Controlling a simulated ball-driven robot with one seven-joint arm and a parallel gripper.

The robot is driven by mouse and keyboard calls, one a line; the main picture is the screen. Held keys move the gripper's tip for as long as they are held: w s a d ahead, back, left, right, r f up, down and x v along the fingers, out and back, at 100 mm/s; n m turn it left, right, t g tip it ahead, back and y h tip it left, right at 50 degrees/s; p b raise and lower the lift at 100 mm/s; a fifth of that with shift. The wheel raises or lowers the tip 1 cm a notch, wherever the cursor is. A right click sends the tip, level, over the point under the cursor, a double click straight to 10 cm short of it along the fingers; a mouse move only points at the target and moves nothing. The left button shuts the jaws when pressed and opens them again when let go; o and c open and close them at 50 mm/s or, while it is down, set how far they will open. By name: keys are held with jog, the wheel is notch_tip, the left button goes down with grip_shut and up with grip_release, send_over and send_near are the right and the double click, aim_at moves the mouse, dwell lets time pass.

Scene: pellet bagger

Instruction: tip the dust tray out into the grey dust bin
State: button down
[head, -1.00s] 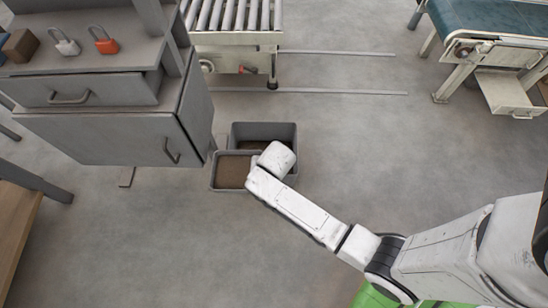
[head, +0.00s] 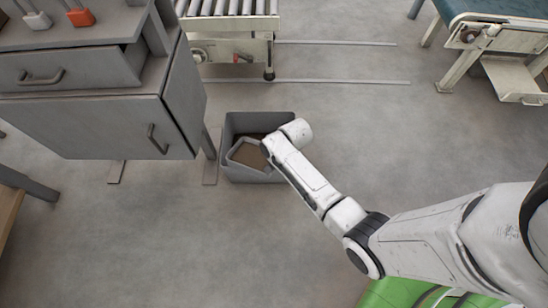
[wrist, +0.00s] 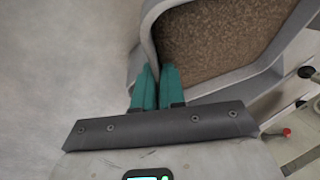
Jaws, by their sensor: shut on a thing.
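The grey dust bin (head: 258,121) stands on the floor to the right of the grey cabinet. The grey dust tray (head: 234,147) shows over or within the front part of the bin's opening, turned at an angle. Brown dust lies in the tray, which also shows in the wrist view (wrist: 222,84). My gripper (wrist: 158,76) has its teal fingers shut on the tray's near wall. In the head view my arm's end hides the fingers. I cannot tell the gap between tray and bin, or how far the tray is tilted.
The grey cabinet (head: 95,125) with a drawer and door is close on the left. A roller conveyor (head: 228,30) stands behind the bin. A green-topped machine (head: 495,25) is at the back right. The floor (head: 370,130) right of the bin is clear.

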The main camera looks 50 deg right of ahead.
jog(key=shift+w+d+y+b, duration=0.25)
jog(key=shift+d+y+b, duration=0.1)
jog(key=shift+d+y, duration=0.25)
jog(key=d+y, duration=0.1)
jog(key=r+g+y+b, duration=0.1)
jog(key=shift+w+d+r+m+y, duration=0.2)
jog(key=shift+w+d+m+y, duration=0.05)
jog(key=shift+d+m+y, duration=0.1)
jog(key=shift+w+d+y+b, duration=0.15)
jog(key=shift+d+y+b, duration=0.25)
jog(key=shift+y+b, duration=0.45)
jog(key=y+b, duration=0.1)
jog(key=d+g+y+b, duration=0.1)
jog(key=b, duration=0.1)
jog(key=shift+w+f+y, duration=0.1)
jog(key=shift+f+y, duration=0.1)
jog(key=shift+y, duration=0.1)
jog(key=shift+d+r+m+y+b, duration=0.3)
jog(key=shift+y+b, duration=0.3)
jog(key=shift+b, duration=0.25)
